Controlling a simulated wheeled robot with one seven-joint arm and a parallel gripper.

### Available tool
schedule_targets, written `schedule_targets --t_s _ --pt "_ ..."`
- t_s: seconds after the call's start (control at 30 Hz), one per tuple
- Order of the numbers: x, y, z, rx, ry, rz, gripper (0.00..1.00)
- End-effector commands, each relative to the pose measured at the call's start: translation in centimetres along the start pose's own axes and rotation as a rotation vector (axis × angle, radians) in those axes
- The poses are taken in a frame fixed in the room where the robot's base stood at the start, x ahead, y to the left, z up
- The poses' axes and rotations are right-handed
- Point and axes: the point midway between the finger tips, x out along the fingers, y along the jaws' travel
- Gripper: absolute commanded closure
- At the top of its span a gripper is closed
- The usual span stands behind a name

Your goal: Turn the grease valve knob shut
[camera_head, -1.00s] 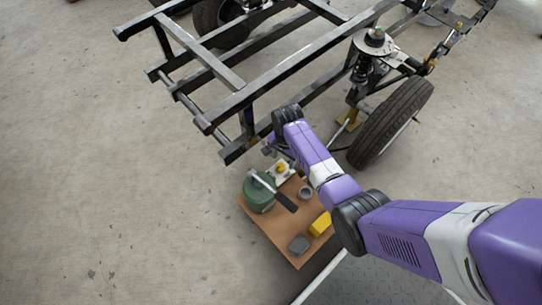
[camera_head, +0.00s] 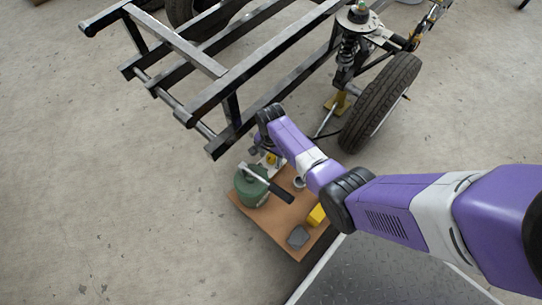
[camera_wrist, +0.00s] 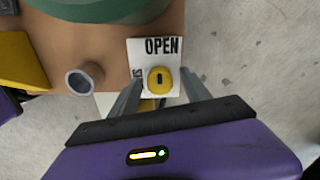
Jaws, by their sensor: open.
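The grease valve knob (camera_wrist: 160,80) is yellow with a dark mark on top and sits on a white plate (camera_wrist: 140,52) lettered "OPEN". In the wrist view my gripper (camera_wrist: 158,84) is open, with one finger on each side of the knob; I cannot tell whether either finger touches it. In the head view the yellow knob (camera_head: 271,159) shows beside the green grease container (camera_head: 251,187), near the end of my arm. My fingers are hard to make out there.
A brown board (camera_head: 262,224) carries the container with its dark-handled lever, a small grey cup (camera_head: 299,183), a yellow block (camera_head: 317,214) and a grey block (camera_head: 298,237). The black chassis frame (camera_head: 235,85) and a wheel (camera_head: 382,102) stand close beyond my arm.

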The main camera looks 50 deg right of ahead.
Motion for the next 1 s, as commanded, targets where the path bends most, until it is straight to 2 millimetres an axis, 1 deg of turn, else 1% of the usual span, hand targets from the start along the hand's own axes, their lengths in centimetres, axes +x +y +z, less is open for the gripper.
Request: schedule_targets --t_s 0.1,0.17,0.3,0.4,0.73,0.87,1.0 --pt "-0.05 -0.01 -0.01 0.000 0.000 0.000 0.44" --pt "-0.05 -0.01 -0.01 0.000 0.000 0.000 0.56" --pt "-0.05 -0.01 -0.01 0.000 0.000 0.000 0.84" --pt "-0.05 -0.01 -0.01 0.000 0.000 0.000 1.00" --pt "-0.12 0.00 0.00 -0.042 0.000 0.000 1.00" --pt "-0.19 -0.02 -0.01 -0.106 0.001 0.000 1.00" --pt "-0.24 -0.01 0.00 -0.209 0.000 0.001 1.00"
